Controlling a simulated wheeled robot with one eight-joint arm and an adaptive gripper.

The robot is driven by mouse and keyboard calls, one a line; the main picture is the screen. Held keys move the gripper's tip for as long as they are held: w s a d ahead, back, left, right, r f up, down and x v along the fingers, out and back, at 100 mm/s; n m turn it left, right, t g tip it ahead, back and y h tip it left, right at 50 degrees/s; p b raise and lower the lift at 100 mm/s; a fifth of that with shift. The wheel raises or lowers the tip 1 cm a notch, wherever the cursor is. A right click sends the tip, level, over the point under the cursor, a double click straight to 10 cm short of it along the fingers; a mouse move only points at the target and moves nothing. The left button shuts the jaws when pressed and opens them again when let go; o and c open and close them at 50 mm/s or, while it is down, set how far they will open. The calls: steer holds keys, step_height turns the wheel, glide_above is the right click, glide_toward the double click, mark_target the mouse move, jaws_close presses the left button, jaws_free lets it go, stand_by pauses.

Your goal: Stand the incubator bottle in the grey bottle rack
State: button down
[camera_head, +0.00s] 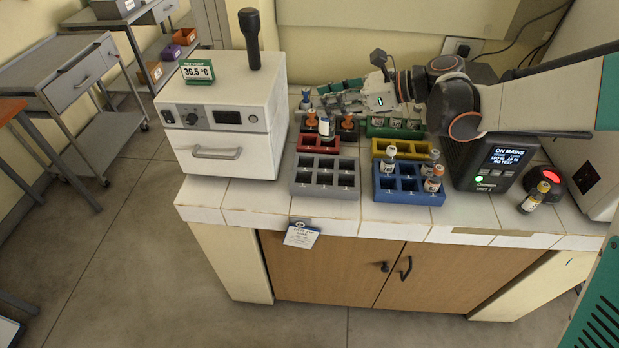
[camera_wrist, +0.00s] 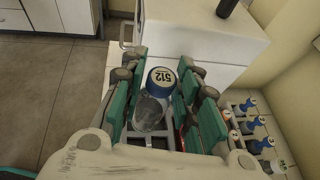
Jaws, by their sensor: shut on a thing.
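My gripper (camera_head: 328,100) is shut on a bottle (camera_head: 326,127) with a white and dark blue end. In the wrist view the bottle (camera_wrist: 162,77) sits between the green finger pads of my gripper (camera_wrist: 160,95); its end reads 512, and a clear part shows below. In the head view the bottle hangs in front of the red rack's back part, behind the grey bottle rack (camera_head: 325,178). The grey rack stands near the counter's front edge, and its visible compartments are empty. The fingers hide part of the bottle.
A red rack (camera_head: 304,138) with orange-topped bottles (camera_head: 347,121) stands behind the grey rack. A blue rack (camera_head: 409,198) with several bottles is to its right, with yellow (camera_head: 384,146) and green (camera_head: 377,131) racks behind. The white incubator (camera_head: 222,140) is close on the left.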

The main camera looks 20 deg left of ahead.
step_height(320, 180, down, 20)
steer(key=b, duration=0.6)
steer(key=c, duration=1.2)
jaws_free()
steer(key=shift+r, duration=0.15)
steer(key=p+v, duration=0.3)
steer(key=v, duration=0.9)
steer(key=shift+r, duration=0.1)
